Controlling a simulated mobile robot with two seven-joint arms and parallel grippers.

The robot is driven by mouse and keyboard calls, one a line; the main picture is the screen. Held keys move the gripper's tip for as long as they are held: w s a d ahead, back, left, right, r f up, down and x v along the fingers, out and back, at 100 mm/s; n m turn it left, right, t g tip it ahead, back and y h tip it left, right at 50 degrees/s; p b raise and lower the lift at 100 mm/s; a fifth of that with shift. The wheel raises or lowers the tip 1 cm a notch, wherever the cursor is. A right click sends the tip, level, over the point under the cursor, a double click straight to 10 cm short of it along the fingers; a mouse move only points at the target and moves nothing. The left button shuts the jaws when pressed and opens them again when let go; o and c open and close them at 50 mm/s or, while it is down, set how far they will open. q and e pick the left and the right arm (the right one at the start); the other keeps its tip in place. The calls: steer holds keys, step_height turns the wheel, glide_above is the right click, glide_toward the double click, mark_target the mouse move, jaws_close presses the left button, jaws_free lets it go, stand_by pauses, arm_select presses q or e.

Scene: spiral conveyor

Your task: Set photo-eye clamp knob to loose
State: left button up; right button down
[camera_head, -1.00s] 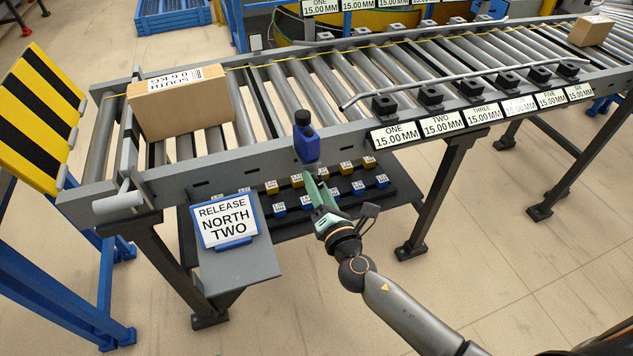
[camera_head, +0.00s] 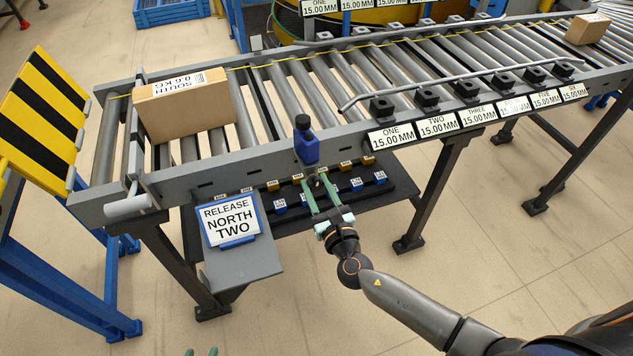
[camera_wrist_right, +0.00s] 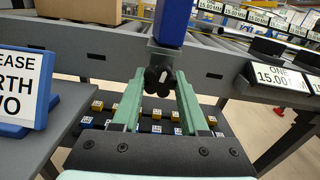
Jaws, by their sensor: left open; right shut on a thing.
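The blue photo-eye (camera_head: 306,148) with a black cap stands on the near conveyor rail. It also shows in the right wrist view (camera_wrist_right: 170,22). The black lobed clamp knob (camera_wrist_right: 160,79) is just below it, on the outer face of the rail. My right gripper (camera_head: 316,184) reaches up from below, its green fingers on either side of the knob. It is shut on the knob, which shows between the fingers in the right wrist view.
A sign reading "RELEASE NORTH TWO" (camera_head: 229,218) stands on a grey shelf left of my right gripper. A dark rack (camera_head: 400,187) with blue and yellow tagged blocks lies below the rail. A cardboard box (camera_head: 186,108) sits on the rollers.

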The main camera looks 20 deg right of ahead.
steer(key=shift+n+p, duration=0.4)
steer(key=shift+n, duration=0.6)
steer(key=shift+c, duration=2.2)
jaws_free()
steer(key=shift+s, duration=0.1)
steer(key=s, duration=1.2)
steer(key=shift+s+d+b, duration=0.15)
steer(key=shift+d+b, duration=0.05)
steer(key=shift+b, duration=0.15)
steer(key=shift+f, duration=0.1)
